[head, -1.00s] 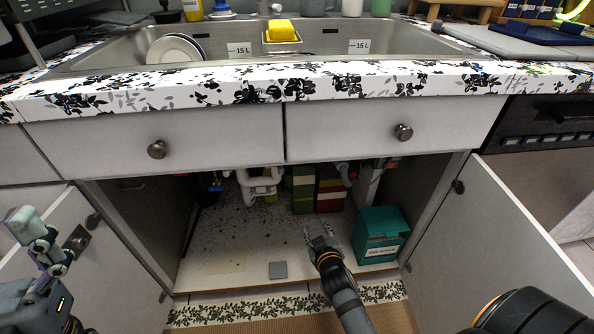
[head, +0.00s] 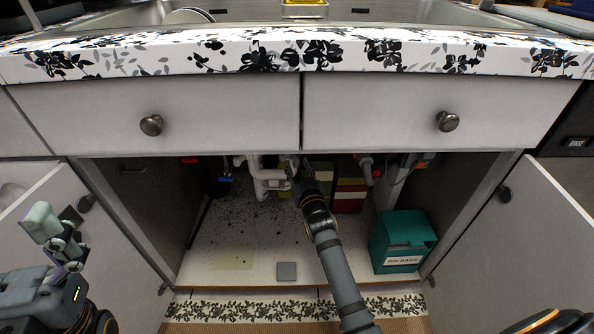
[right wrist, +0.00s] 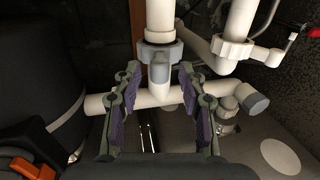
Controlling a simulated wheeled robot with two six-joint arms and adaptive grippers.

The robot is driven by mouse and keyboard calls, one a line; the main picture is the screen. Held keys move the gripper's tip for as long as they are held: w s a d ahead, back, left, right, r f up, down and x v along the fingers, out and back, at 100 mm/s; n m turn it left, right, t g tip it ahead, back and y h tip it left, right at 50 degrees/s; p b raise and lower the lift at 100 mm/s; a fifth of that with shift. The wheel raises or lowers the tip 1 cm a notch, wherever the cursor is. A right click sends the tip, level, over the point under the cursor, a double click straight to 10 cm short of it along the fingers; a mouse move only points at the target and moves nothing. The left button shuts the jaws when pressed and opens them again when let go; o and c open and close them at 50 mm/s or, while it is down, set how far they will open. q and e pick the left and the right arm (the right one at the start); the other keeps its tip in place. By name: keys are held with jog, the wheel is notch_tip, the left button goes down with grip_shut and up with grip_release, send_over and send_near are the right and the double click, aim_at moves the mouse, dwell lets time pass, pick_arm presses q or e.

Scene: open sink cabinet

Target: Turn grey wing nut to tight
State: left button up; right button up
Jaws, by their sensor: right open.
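The grey wing nut (right wrist: 160,55) sits on a vertical white pipe in the right wrist view, just above a horizontal pipe, with one wing facing me. My right gripper (right wrist: 160,75) is open, with a finger on each side of the nut's lower part and visible gaps. I cannot tell whether the tips reach past the wing. In the head view my right gripper (head: 297,172) is inside the cabinet beside the white pipes (head: 262,178), and the nut cannot be made out there. My left gripper (head: 42,222) is at the far left by the open door, its jaw state unclear.
A second pipe with a white nut (right wrist: 233,50) and a grey end cap (right wrist: 256,97) stand close on the right. A teal box (head: 402,242) is at the cabinet's right. The drawer fronts (head: 380,115) hang above. The cabinet floor (head: 235,240) is mostly clear.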

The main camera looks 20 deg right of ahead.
jog(key=shift+w, duration=0.85)
grip_shut()
